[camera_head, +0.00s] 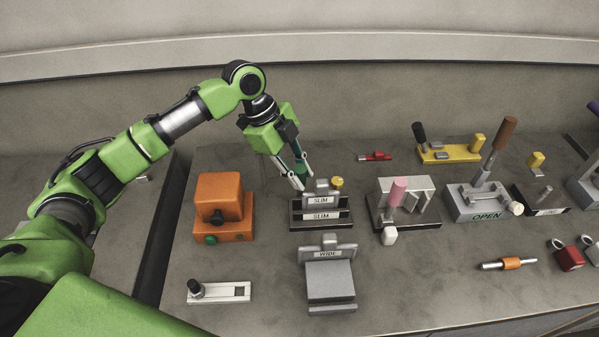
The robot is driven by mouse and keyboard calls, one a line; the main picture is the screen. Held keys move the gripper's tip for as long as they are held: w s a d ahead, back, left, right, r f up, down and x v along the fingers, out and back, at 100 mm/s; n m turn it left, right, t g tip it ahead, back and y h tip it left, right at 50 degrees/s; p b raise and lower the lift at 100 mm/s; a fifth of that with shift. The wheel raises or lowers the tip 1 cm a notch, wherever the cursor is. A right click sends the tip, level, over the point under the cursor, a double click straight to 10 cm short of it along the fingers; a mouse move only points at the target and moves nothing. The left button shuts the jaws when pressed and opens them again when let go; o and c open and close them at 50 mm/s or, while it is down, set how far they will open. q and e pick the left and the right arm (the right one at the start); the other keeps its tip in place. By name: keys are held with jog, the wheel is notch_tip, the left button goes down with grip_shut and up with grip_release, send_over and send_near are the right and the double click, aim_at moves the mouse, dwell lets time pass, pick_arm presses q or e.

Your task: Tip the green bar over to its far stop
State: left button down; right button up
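A dark green piece (302,170), which looks like the green bar, shows in the head view at the left rear of a grey fixture marked SLIM (320,214). My fingers cover part of it, so its full length and tilt are hidden. My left gripper (299,180) points down at this piece, with its fingers right by it. I cannot tell whether the fingers grip it or stand apart from it. My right gripper is not in view.
An orange block (220,200) stands left of the fixture, a grey WIDE fixture (330,283) in front. A pink-handled fixture (396,188) and a grey OPEN lever box (485,205) stand to the right. The table between the slide plate (228,292) and WIDE fixture is clear.

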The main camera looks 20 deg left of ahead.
pick_arm(q)
jog(key=shift+w+a+r+p, duration=0.25)
jog(key=shift+w+p, duration=0.1)
jog(key=shift+p, duration=0.2)
jog(key=shift+w+a+g+p, duration=0.1)
jog(key=shift+w+g+p, duration=0.3)
jog(key=shift+w+g, duration=0.15)
jog(key=shift+w+a+f+n+g+h, duration=0.1)
jog(key=shift+w+a+n+g+h, duration=0.1)
jog(key=shift+w+n+g+h, duration=0.15)
jog(key=w+g+b, duration=0.1)
jog(key=b, duration=0.2)
jog(key=w+a+g+h+b, duration=0.1)
jog(key=b, duration=0.2)
jog(key=w+b, duration=0.1)
jog(key=b, duration=0.2)
jog(key=shift+w+a+f+n+g+h, duration=0.2)
jog(key=shift+f+n+g+h, duration=0.05)
jog(key=shift+f+g+h, duration=0.15)
jog(key=shift+r, duration=0.1)
jog(key=c, duration=1.8)
grip_release()
jog(key=shift+c, duration=0.2)
jog(key=shift+s, duration=0.15)
